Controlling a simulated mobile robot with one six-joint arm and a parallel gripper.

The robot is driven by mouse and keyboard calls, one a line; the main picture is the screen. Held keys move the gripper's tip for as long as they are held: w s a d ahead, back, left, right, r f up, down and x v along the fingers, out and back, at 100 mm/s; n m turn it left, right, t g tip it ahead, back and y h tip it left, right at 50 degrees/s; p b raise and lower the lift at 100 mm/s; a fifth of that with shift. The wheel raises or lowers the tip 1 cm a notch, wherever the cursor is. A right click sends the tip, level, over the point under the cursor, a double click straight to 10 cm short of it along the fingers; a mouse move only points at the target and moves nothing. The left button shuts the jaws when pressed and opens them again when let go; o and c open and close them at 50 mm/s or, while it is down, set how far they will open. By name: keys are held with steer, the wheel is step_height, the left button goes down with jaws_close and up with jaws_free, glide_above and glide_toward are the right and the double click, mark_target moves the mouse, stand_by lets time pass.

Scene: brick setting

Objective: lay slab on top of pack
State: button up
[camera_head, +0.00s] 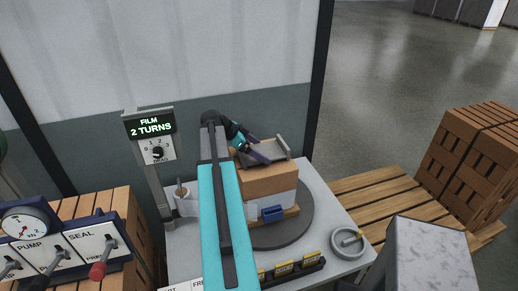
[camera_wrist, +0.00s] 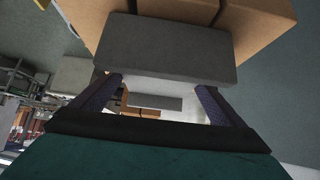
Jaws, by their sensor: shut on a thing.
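The slab (camera_head: 273,150) is a flat grey piece over the top of the pack (camera_head: 268,181). The pack is brown above with pale film around its lower part, on a small pallet on the round grey turntable (camera_head: 305,205). My gripper (camera_head: 258,150) comes in from the left and is shut on the slab. In the wrist view the slab (camera_wrist: 165,48) lies across the fingertips, with brown blocks (camera_wrist: 245,22) behind it. I cannot tell whether the slab touches the pack. My arm hides part of the pack's left side.
A film sign with a dial (camera_head: 152,127) stands at the left, with a gauge and lever panel (camera_head: 65,250) in front. A brick stack (camera_head: 470,160) stands right; a pale speckled block (camera_head: 430,255) is nearer.

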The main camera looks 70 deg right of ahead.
stand_by(0.3)
steer(key=o, duration=1.3)
steer(key=shift+f, duration=0.1)
steer(key=shift+c, duration=0.2)
steer(key=shift+w, duration=0.1)
steer(key=shift+b+v, duration=1.6)
steer(key=shift+v, duration=2.2)
steer(key=shift+s, duration=0.3)
